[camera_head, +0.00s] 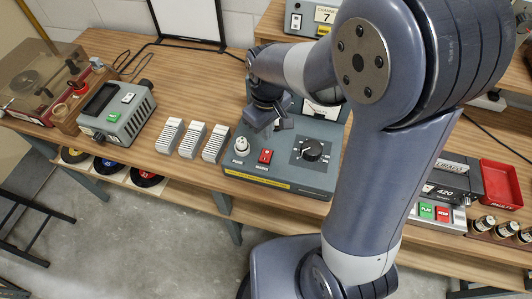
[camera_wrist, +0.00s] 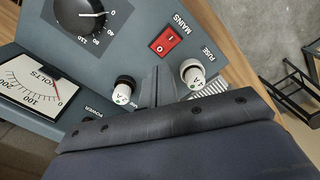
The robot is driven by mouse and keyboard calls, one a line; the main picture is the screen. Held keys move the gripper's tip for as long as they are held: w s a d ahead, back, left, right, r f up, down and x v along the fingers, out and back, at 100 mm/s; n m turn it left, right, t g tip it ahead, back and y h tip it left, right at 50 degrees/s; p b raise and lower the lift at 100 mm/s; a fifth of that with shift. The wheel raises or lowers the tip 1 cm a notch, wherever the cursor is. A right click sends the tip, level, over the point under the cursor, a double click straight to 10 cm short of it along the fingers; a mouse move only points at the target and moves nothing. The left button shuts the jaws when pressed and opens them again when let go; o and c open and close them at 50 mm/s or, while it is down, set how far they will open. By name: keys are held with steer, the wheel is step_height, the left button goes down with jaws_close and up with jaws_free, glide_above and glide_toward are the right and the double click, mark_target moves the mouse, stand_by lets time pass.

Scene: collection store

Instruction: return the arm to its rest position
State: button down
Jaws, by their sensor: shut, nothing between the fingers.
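My arm reaches from the lower right of the head view up and over to the bench. My gripper (camera_head: 262,120) hangs just above the grey power supply unit (camera_head: 285,180), near its left side. In the wrist view my gripper (camera_wrist: 158,75) is shut and empty, with its fingertips between two white-capped fuse holders (camera_wrist: 193,74) on the panel. I cannot tell whether the fingertips touch the panel. The unit carries a red mains switch (camera_wrist: 167,40), a black dial (camera_wrist: 80,25) and a volts meter (camera_wrist: 35,82). My arm hides part of the unit.
White ribbed blocks (camera_head: 192,140) stand left of the unit, beside a grey device (camera_head: 118,112) and a turntable (camera_head: 38,78). At the right are a black device (camera_head: 452,178), a red tray (camera_head: 503,184) and small jars (camera_head: 484,225). Bare bench top (camera_head: 205,85) lies behind the blocks.

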mark_target(267, 152)
steer(key=shift+f, duration=0.1)
step_height(267, 152, down, 7)
steer(key=b, duration=0.5)
steer(key=shift+b, duration=0.35)
steer(key=shift+r, duration=0.25)
